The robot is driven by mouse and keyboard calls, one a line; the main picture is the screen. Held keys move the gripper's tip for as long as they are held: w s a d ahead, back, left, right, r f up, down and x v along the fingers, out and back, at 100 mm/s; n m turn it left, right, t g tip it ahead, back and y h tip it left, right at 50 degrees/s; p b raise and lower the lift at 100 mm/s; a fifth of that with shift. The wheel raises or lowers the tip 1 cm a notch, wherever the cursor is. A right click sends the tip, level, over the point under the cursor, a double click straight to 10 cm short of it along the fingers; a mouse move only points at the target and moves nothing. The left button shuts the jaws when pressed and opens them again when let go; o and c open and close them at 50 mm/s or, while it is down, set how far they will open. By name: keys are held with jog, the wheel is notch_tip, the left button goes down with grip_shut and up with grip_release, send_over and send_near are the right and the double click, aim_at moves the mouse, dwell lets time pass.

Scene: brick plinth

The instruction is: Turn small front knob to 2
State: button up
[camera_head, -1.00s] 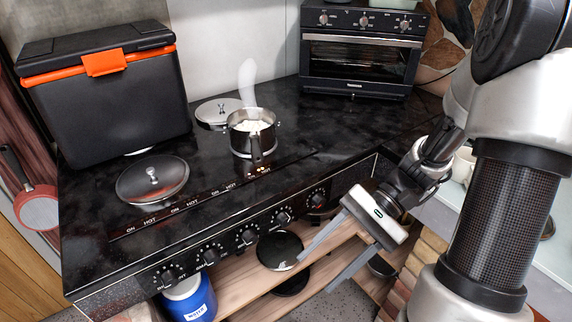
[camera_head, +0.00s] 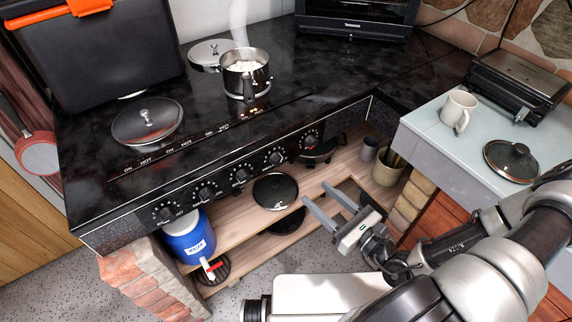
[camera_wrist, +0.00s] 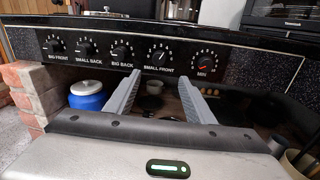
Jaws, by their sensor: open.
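The small front knob is a black dial in the stove's front panel, fourth from the left in the head view (camera_head: 275,158). In the wrist view the knob (camera_wrist: 158,57), labelled "SMALL FRONT", sits near the middle, above the gap between my fingers. Its exact setting is too small to read. My gripper (camera_head: 316,193) is open and empty, its fingers pointing toward the panel from in front and below the knob. In the wrist view my gripper (camera_wrist: 160,83) has both fingers clearly apart, and nothing is touched.
Other knobs flank it, including the MIN knob (camera_wrist: 204,64) on the right and the big back knob (camera_wrist: 122,52) on the left. A steaming pot (camera_head: 246,75) and a lid (camera_head: 147,120) stand on the stove. Below are a wooden shelf and a blue jug (camera_head: 187,238).

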aim_at(280, 162)
jog(key=b+x, duration=0.1)
jog(key=x, duration=1.4)
jog(key=shift+s, duration=0.1)
jog(key=c, duration=1.1)
jog(key=shift+o, duration=0.2)
jog(key=shift+r, duration=0.1)
jog(key=shift+p, duration=0.45)
